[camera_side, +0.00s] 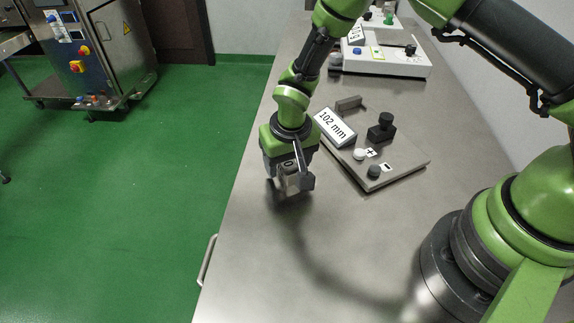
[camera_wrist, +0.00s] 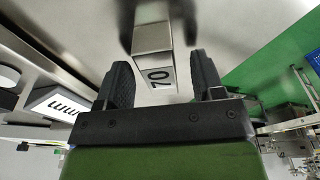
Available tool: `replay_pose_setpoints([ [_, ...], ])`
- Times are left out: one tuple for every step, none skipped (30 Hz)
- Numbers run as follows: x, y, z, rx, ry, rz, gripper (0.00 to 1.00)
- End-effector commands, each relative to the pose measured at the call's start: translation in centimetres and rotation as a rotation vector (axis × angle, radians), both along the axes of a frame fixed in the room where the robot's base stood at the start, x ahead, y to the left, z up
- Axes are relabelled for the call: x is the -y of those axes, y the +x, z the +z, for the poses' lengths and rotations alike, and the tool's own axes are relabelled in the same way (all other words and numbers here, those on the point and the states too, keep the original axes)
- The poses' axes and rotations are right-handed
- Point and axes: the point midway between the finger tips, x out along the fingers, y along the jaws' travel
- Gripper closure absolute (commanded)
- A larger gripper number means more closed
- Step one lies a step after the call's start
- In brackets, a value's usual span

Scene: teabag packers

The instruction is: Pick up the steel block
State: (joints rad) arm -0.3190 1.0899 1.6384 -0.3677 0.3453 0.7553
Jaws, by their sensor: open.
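The steel block (camera_wrist: 153,38) is a shiny upright-looking metal block with a "70" label on the face towards the wrist camera. In the wrist view it lies between and slightly beyond the two dark ridged fingers of my gripper (camera_wrist: 160,68). A gap shows on each side, so the fingers appear apart from it. In the side view my gripper (camera_side: 291,180) is low over the steel table near its left edge. The block is mostly hidden there by the fingers, and its contact with the table cannot be made out.
A gauge plate with a "102 mm" display (camera_side: 335,126), knobs and buttons stands just right of my gripper. A white device (camera_side: 385,63) is farther back. The steel table (camera_side: 330,235) is clear in front. Its left edge drops to the green floor (camera_side: 120,210).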

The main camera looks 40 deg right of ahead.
Motion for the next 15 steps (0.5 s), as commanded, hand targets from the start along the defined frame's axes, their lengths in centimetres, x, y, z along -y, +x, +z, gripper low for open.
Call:
replay_pose_setpoints([
  [0.04, 0.03, -0.41, -0.001, 0.0, 0.0, 0.38],
  [0.05, 0.06, -0.53, 0.0, 0.0, 0.0, 0.38],
  [0.04, 0.08, -0.61, 0.0, 0.0, 0.0, 0.38],
  [0.04, 0.09, -0.63, 0.0, 0.0, 0.0, 0.38],
  [0.04, 0.1, -0.63, 0.001, 0.0, 0.0, 0.38],
  [0.04, 0.1, -0.61, 0.001, 0.0, 0.0, 0.38],
  [0.04, 0.09, -0.6, 0.001, 0.0, 0.0, 0.38],
  [0.04, 0.09, -0.59, 0.001, 0.0, 0.0, 0.38],
  [0.04, 0.09, -0.59, 0.001, 0.0, 0.0, 0.38],
  [0.04, 0.09, -0.59, 0.001, 0.0, 0.0, 0.45],
  [0.03, 0.09, -0.58, 0.0, 0.0, 0.0, 0.52],
  [0.03, 0.08, -0.58, 0.0, 0.0, 0.0, 0.61],
  [0.03, 0.08, -0.58, 0.0, 0.0, 0.0, 0.68],
  [0.03, 0.08, -0.58, 0.0, 0.0, 0.0, 0.75],
  [0.03, 0.08, -0.57, 0.0, 0.0, 0.0, 0.84],
])
